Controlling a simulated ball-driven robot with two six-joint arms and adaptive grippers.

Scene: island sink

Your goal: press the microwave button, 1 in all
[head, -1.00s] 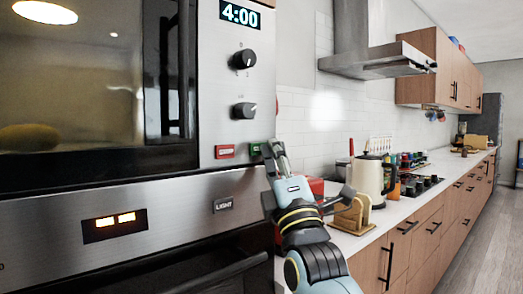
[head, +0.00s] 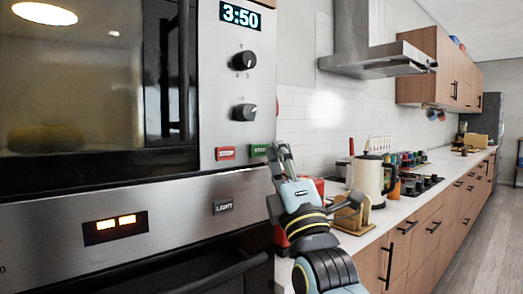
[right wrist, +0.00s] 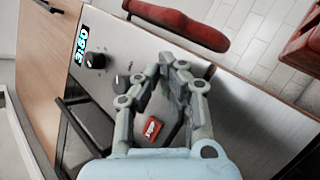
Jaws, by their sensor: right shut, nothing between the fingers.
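The microwave (head: 212,180) fills the left of the head view, with its display (head: 240,15) reading 3:50. Below two knobs sit a red stop button (head: 225,153) and a green button (head: 260,150), whose right part lies close to my fingertips. My right gripper (head: 281,150) is shut and empty, just right of the green button and seemingly apart from it. In the right wrist view the gripper's fingers (right wrist: 176,72) stand over the panel near the red button (right wrist: 152,128). My left gripper is not in view.
A dark knob (head: 245,112) sits above the buttons, and a light button (head: 223,207) below them. A cream kettle (head: 368,180) and a wooden holder (head: 353,214) stand on the counter to the right. A range hood (head: 372,65) hangs above.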

